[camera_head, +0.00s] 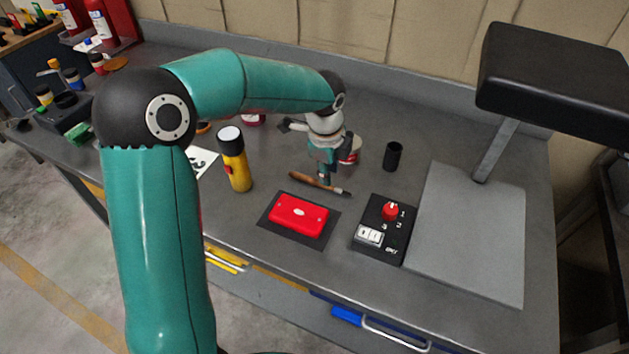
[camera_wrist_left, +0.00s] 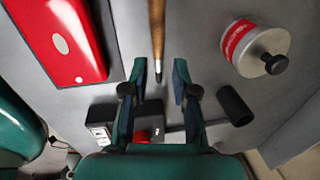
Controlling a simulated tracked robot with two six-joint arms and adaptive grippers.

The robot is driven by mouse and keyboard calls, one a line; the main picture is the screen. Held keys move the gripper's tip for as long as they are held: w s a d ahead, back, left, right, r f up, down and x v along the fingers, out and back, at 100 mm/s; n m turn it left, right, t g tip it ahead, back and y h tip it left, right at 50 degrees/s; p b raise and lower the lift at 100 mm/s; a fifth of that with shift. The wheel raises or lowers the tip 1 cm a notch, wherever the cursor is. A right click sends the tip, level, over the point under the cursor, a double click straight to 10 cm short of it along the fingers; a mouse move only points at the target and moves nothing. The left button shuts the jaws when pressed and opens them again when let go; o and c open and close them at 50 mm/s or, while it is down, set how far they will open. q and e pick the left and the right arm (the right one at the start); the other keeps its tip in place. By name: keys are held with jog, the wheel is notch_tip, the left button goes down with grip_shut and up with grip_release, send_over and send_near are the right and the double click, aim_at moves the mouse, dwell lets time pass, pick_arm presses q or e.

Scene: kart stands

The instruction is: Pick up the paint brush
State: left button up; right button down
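The paint brush (camera_head: 306,180) lies on the grey workbench, with its brown wooden handle to the left and a dark tip to the right. In the left wrist view the brush handle (camera_wrist_left: 157,30) comes down from the top edge, and its near end lies between the fingers in the picture. My left gripper (camera_head: 324,172) is just above the brush, pointing down. In the left wrist view its two fingers (camera_wrist_left: 159,75) are spread apart, one on each side of the brush, not closed on it. My right gripper is not in view.
A red case (camera_head: 299,213) on a dark mat and a black control box (camera_head: 377,240) with a red knob lie nearby. A yellow flashlight (camera_head: 236,160) stands left, a black cup (camera_head: 393,156) right. A red-and-silver can (camera_wrist_left: 262,50) is close by. A large grey stand (camera_head: 463,235) fills the right.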

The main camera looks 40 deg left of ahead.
pick_arm(q)
jog(key=shift+w+f+p, duration=0.2)
jog(key=shift+f+p, duration=0.1)
jog(key=shift+f, duration=2.05)
grip_shut()
